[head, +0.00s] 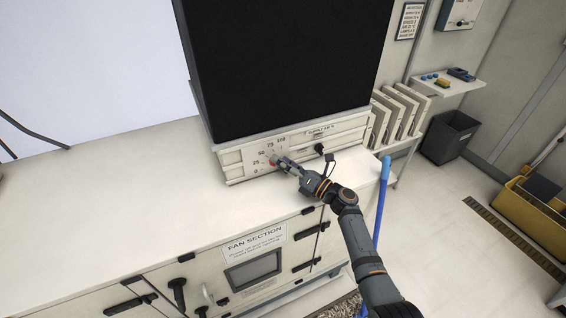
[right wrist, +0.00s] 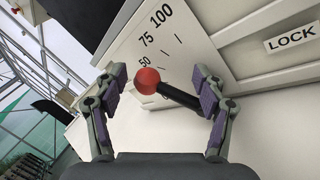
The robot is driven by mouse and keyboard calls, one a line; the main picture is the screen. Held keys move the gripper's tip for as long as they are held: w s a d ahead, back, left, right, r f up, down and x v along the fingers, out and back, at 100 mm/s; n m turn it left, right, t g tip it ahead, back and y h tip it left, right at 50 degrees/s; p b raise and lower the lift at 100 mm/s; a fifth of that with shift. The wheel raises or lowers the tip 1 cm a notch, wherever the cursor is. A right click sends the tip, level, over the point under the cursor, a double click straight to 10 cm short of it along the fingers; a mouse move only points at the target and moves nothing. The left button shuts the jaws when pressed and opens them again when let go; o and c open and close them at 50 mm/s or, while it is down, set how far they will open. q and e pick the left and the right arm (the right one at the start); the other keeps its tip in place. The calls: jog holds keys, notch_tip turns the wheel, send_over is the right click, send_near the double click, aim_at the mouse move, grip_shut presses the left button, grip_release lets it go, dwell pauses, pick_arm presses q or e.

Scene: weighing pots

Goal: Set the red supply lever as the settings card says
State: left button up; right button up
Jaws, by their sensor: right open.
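The red supply lever has a red ball knob (right wrist: 147,81) on a black rod. In the head view its red knob (head: 273,161) shows at the panel's left, beside a dial scale marked 0, 25, 50, 75, 100. My right gripper (head: 279,160) is at the lever. In the right wrist view the right gripper (right wrist: 158,88) is open, with the ball between its spread fingers and the rod running toward the right finger. I cannot tell which mark the lever is at. The settings card (head: 409,21) hangs on the back wall; its text is too small to read surely. My left gripper is out of view.
A large black box stands above the lever panel (head: 236,172). A LOCK label (right wrist: 290,40) is on the panel. A small black knob (head: 320,148) sits right of the lever. The white counter (head: 100,190) is clear. A blue pole (head: 382,200) stands near my right arm.

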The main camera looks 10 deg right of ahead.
jog(key=v, duration=1.2)
jog(key=shift+f, duration=0.15)
